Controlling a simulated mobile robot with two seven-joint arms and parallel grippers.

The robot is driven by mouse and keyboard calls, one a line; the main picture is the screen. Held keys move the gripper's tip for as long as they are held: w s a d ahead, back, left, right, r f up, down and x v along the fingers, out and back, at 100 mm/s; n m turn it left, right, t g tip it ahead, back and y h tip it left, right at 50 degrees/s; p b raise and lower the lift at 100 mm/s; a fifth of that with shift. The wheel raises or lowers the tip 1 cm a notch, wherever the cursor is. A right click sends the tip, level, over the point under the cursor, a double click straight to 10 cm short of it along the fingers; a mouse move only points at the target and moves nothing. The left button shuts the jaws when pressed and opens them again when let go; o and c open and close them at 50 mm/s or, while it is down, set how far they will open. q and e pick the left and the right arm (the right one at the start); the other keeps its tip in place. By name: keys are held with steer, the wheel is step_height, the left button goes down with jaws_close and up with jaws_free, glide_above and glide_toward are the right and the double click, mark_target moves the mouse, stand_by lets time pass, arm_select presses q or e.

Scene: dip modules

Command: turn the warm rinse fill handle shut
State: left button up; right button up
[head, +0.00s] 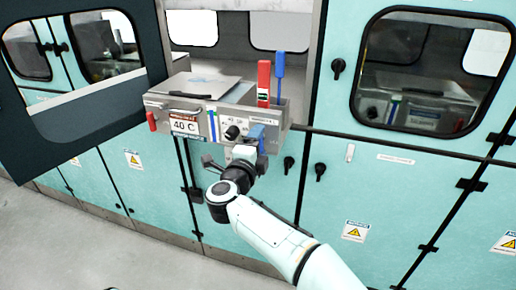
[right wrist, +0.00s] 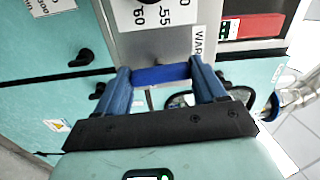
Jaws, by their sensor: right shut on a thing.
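The warm rinse fill handle is a blue bar (right wrist: 162,75) on the front of a grey metal module, beside a label that begins "WAR" in the right wrist view. My right gripper (right wrist: 161,79) has its two blue fingers at either end of the bar and is shut on it. In the head view my right gripper (head: 256,138) is at the module's right front. There the fingers and handle merge into one blue patch, so the handle's angle is hard to read. My left gripper is not in view.
The grey module (head: 160,103) carries a "40 C" display (head: 184,124) and a dark knob (head: 232,132). A red upright lever (head: 264,80) and a blue upright lever (head: 279,78) stand close above the gripper. An open dark-framed door (head: 60,150) is at left.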

steer(key=shift+m, duration=0.5)
steer(key=o, duration=1)
steer(key=shift+o, duration=0.2)
steer(key=b+v, duration=0.2)
steer(key=v, duration=1.1)
steer(key=shift+s, duration=0.2)
